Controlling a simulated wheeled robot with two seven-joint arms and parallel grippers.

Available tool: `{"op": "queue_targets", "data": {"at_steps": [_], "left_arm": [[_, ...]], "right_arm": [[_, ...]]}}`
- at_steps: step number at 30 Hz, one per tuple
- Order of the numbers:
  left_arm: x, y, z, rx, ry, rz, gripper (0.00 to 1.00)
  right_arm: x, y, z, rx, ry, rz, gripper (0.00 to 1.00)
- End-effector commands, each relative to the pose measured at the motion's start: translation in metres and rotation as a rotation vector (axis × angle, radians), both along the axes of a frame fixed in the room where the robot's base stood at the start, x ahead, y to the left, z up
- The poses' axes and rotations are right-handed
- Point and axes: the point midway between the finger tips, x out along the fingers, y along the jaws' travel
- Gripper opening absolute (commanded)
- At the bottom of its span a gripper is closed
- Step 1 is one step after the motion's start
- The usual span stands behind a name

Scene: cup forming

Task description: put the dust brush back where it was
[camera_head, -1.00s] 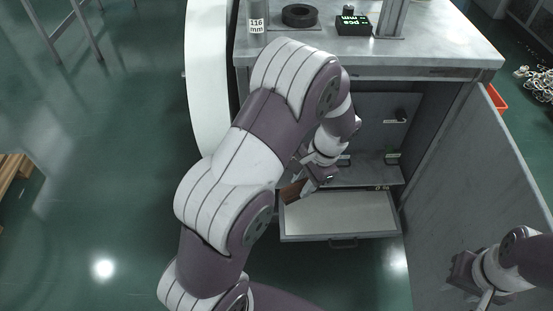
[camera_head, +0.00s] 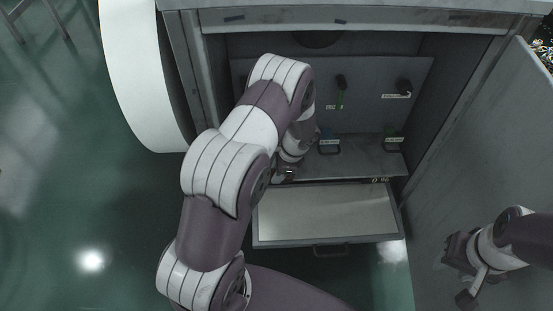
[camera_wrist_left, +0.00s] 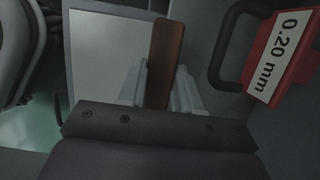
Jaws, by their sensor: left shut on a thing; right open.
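The dust brush (camera_wrist_left: 165,55) shows in the left wrist view as a brown wooden bar between the two fingers of my left gripper (camera_wrist_left: 158,85), which is shut on it. Its bristles are not visible. In the head view my left gripper (camera_head: 283,175) is mostly hidden by my own arm, near the inner left end of the open drawer (camera_head: 325,243); the brush cannot be made out there. The pale drawer floor also shows in the left wrist view (camera_wrist_left: 105,50), beside the brush. My right gripper (camera_head: 462,268) is open and empty at the lower right, by the cabinet door.
The cabinet door (camera_head: 480,160) stands open at the right. A shelf (camera_head: 360,160) above the drawer holds handled, labelled blocks. A red block labelled 0.20 mm (camera_wrist_left: 283,50) is close to the gripper. Tools hang on the back panel (camera_head: 300,85). A white curved body (camera_head: 140,80) stands left.

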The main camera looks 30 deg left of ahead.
Motion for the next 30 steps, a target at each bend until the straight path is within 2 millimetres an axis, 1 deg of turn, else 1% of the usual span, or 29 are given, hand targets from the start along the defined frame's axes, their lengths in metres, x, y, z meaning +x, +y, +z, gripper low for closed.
{"op": "queue_targets", "data": {"at_steps": [1,6,9,12,14,18,25,26,27,28,30], "left_arm": [[0.005,0.004,-0.002,0.000,-0.001,0.003,0.09],[0.018,0.011,-0.001,0.001,0.000,0.002,0.09],[0.037,0.023,-0.004,0.001,-0.002,0.004,0.09],[0.053,0.033,-0.003,0.001,-0.002,0.004,0.09],[0.052,0.032,-0.010,-0.001,0.001,0.000,0.09],[0.052,0.032,-0.005,-0.001,0.001,0.000,0.09],[0.052,0.032,-0.009,0.000,0.001,0.000,0.09],[0.052,0.032,-0.008,0.000,0.001,0.001,0.40],[0.052,0.032,-0.008,0.000,0.001,0.001,0.53],[0.052,0.032,-0.008,0.000,0.001,0.001,0.59],[0.052,0.032,-0.008,0.000,0.001,0.001,0.59]], "right_arm": [[0.000,0.000,-0.003,0.000,0.000,0.000,0.43],[0.000,0.000,-0.007,0.000,0.000,0.000,0.43],[0.000,0.000,-0.016,0.000,0.000,0.000,0.43],[0.000,0.000,-0.021,0.000,0.000,0.000,0.43],[0.000,0.000,-0.031,0.000,0.000,0.000,0.43],[0.000,0.000,-0.027,0.000,0.000,0.000,0.43],[0.000,0.000,-0.028,0.000,0.000,0.000,0.43],[0.000,0.000,-0.028,0.000,0.000,0.000,0.43],[0.000,0.000,-0.028,0.000,0.000,0.000,0.43],[0.000,0.000,-0.028,0.000,0.000,0.000,0.43],[0.000,0.000,-0.028,0.000,0.000,0.000,0.43]]}}
